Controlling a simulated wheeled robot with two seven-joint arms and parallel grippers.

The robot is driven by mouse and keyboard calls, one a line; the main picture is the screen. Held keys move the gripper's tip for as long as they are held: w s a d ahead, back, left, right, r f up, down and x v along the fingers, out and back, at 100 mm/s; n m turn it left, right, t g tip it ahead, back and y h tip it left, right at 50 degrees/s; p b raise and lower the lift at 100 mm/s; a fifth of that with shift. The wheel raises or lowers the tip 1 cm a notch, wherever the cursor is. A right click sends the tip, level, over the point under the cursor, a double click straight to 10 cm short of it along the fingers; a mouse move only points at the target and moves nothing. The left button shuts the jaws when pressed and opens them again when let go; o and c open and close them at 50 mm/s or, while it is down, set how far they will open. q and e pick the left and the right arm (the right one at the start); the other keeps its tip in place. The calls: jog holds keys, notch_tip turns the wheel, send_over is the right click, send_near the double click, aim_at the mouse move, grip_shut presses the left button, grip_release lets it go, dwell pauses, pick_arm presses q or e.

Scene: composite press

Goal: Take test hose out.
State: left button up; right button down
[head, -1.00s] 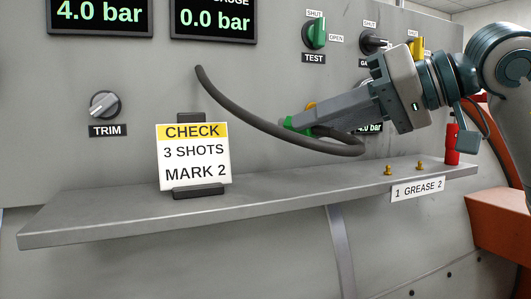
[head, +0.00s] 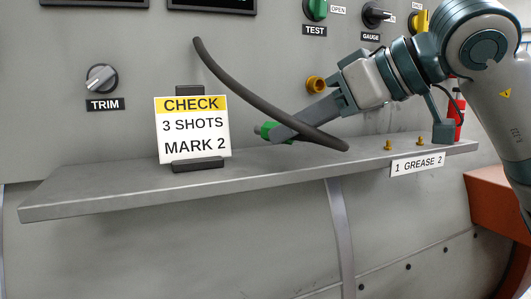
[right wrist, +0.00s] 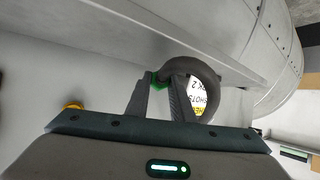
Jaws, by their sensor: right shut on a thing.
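The test hose (head: 255,104) is a dark grey hose that hangs in a curve in front of the panel. Its upper end is free near the top left, and its lower bend is beside my right gripper. A green fitting (head: 266,131) is at the hose end. My right gripper (head: 279,136) is shut on the hose's green end, just above the shelf. In the right wrist view the hose (right wrist: 205,70) loops beyond the fingers and the green end (right wrist: 160,79) shows at the fingertips. A brass port (head: 316,85) on the panel is bare. My left gripper is not in view.
A grey shelf (head: 110,196) runs along the panel. A check card (head: 192,131) stands on it at left. Two brass grease nipples (head: 388,145) and a red cylinder (head: 459,122) are at its right. Knobs, including the green TEST knob (head: 316,9), sit above.

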jog(key=shift+f+b, duration=0.9)
jog(key=shift+f, duration=0.2)
dwell(0.4)
jog(key=c, duration=1.5)
grip_release()
jog(key=shift+o, duration=0.2)
jog(key=shift+s+d, duration=0.1)
jog(key=shift+s+d+r+b, duration=0.3)
jog(key=shift+d+b, duration=0.05)
jog(key=b+v, duration=0.4)
jog(key=v, duration=1.2)
